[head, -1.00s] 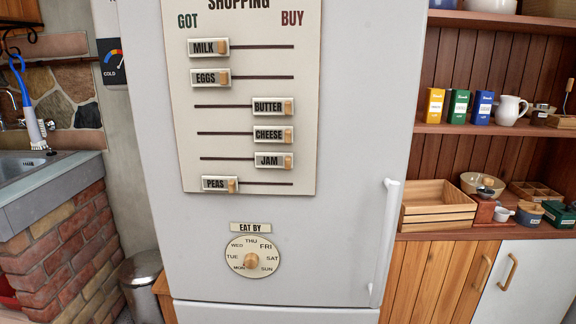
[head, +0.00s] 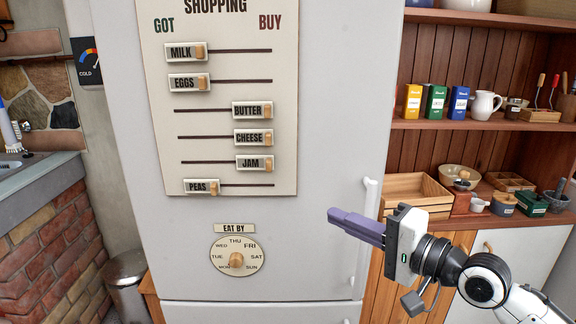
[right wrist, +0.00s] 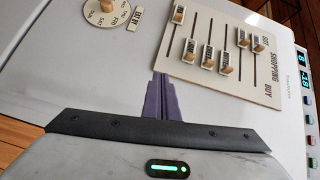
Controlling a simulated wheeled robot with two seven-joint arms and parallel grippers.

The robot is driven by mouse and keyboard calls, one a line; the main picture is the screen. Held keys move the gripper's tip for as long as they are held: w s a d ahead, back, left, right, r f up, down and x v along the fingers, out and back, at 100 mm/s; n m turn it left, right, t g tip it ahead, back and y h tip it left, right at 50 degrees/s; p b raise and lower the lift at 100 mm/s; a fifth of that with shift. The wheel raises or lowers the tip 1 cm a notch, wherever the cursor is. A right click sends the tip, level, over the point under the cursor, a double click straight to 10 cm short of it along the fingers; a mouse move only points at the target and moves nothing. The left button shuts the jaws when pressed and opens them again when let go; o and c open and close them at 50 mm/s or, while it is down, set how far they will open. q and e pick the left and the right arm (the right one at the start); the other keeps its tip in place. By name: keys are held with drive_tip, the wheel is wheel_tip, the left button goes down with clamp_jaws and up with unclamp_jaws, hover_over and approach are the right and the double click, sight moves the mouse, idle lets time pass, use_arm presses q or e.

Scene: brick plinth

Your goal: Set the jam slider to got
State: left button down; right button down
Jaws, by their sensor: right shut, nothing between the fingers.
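The shopping board (head: 215,130) is on the white fridge door, with GOT at the left and BUY at the right. The jam slider (head: 250,163) has a wooden knob and sits at the right end of its slot, under BUY. In the right wrist view the board (right wrist: 265,75) shows turned on its side, beyond my fingers. My right gripper (head: 332,216) is shut and empty, in front of the fridge door, to the right of and below the jam slider, apart from it. Its purple fingers also show in the right wrist view (right wrist: 161,80). My left gripper is not in view.
Butter (head: 248,110) and cheese (head: 250,138) sliders are just above jam; the peas slider (head: 198,186) is below, at the left. The EAT BY dial (head: 237,257) is lower down. The fridge handle (head: 364,235) stands out near my right gripper.

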wheel_tip(320, 180, up, 6)
drive_tip(key=d+m, duration=0.1)
drive_tip(key=shift+w+r+y, duration=0.25)
drive_tip(key=shift+w+y, duration=0.1)
drive_tip(key=shift+y, duration=0.05)
drive_tip(key=p, duration=0.1)
approach(272, 164)
drive_tip(key=w, duration=0.3)
drive_tip(key=a+p, duration=0.1)
drive_tip(key=a, duration=0.2)
drive_tip(key=shift+w+r+p, duration=0.15)
drive_tip(key=shift+r+p, duration=0.05)
drive_tip(key=shift+p, duration=0.15)
drive_tip(key=shift+a+f, duration=0.15)
drive_tip(key=shift+a, duration=0.3)
